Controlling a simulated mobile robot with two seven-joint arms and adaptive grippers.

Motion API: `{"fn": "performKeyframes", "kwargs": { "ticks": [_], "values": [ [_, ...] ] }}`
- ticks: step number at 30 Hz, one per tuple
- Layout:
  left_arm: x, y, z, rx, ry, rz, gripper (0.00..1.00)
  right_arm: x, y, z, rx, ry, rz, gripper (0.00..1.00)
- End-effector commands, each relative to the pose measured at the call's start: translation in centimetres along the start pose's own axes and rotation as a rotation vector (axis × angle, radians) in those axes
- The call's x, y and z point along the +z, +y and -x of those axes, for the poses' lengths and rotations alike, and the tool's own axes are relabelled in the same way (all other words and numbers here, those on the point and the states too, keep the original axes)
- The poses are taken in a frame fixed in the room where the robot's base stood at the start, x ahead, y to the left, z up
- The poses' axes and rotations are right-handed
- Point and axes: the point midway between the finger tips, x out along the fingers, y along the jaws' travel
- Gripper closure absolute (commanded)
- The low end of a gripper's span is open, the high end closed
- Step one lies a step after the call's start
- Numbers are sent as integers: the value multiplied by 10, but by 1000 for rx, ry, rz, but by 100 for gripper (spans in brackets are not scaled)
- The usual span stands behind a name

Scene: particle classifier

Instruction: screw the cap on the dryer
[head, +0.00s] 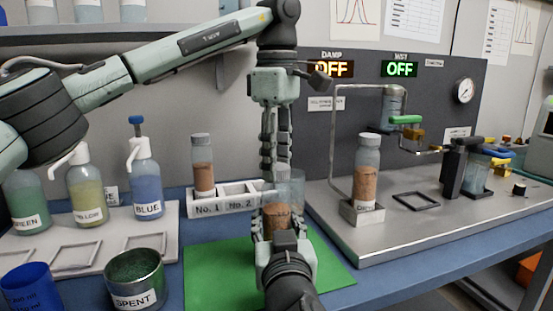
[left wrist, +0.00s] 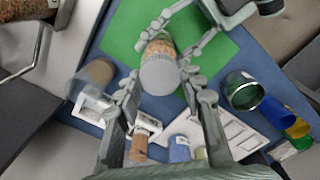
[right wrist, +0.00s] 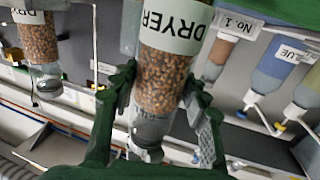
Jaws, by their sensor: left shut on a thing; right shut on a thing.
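The dryer bottle (head: 277,217) holds brown grains and stands upright over the green mat, with its DRYER label (right wrist: 178,24) clear in the right wrist view. My right gripper (head: 285,243) is shut around the bottle's body; its fingers show on both sides in the right wrist view (right wrist: 158,92). The grey round cap (left wrist: 160,75) covers the bottle's top as seen from above. My left gripper (left wrist: 160,86) points down and is shut on the cap's sides. I cannot tell how far the cap is threaded.
A rack (head: 222,204) with one filled bottle (head: 203,168) stands behind. A clear container (head: 293,188) stands close to the cap. The SPENT cup (head: 134,280) is at front left. A metal station (head: 440,222) with another bottle (head: 366,172) is at right. The green mat (head: 215,270) has bare room.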

Motion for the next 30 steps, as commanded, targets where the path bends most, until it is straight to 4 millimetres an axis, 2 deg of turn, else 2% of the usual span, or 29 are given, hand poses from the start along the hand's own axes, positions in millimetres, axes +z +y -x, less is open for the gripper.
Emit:
{"fn": "performKeyframes", "kwargs": {
  "ticks": [2, 3, 8, 20, 25, 30],
  "values": [
    [0, 0, 0, -1, 0, 2, 97, 1, 1, 0, 2, -1, 0, 100],
    [0, 0, 0, -1, 0, 2, 60, 1, 1, 0, 2, -1, 0, 100],
    [0, 0, 0, -1, 0, 4, 40, 1, 1, 0, 2, -1, 0, 100],
    [0, 0, 6, 1, 0, 5, 38, 0, 0, 0, 1, -1, 1, 100],
    [1, 0, 34, 3, 0, 7, 38, 0, 0, 0, 1, -1, 1, 100],
    [0, 0, 75, 5, 4, 10, 38, 0, 0, 0, 1, -1, 1, 100]
  ]
}}
